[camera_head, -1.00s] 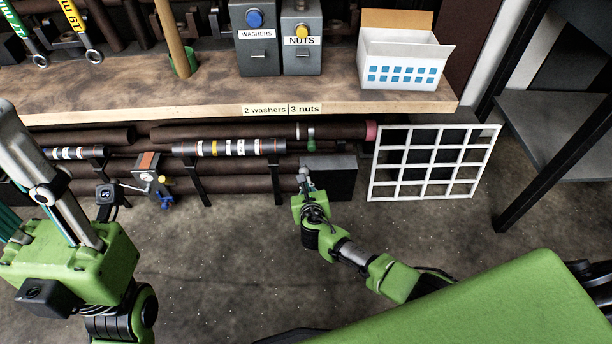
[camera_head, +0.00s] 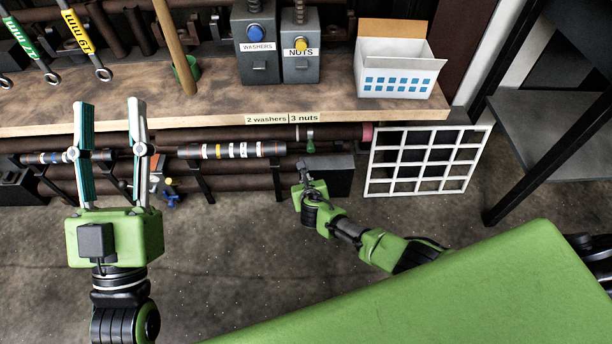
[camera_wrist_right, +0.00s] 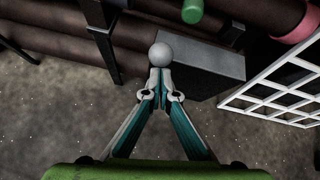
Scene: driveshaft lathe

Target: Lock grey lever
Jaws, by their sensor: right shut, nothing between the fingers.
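A grey ball-shaped knob (camera_wrist_right: 160,54), which looks like the end of the grey lever, shows in the right wrist view in front of a dark grey box (camera_wrist_right: 207,68). The rest of the lever is hidden. My right gripper (camera_wrist_right: 160,74) is shut and empty, with its fingertips just below the knob in the picture; I cannot tell whether they touch it. In the head view my right gripper (camera_head: 305,168) is small, beside the grey box (camera_head: 341,178) under the bench. My left gripper (camera_head: 109,103) is open and empty, fingers pointing up the picture before the bench edge.
A green handle (camera_head: 310,146) sits above the box and shows in the wrist view (camera_wrist_right: 192,11). A white grid (camera_head: 372,162) stands to the right. Dark pipes (camera_head: 235,169) run below the wooden bench (camera_head: 215,105). Bare floor (camera_head: 225,245) lies in front.

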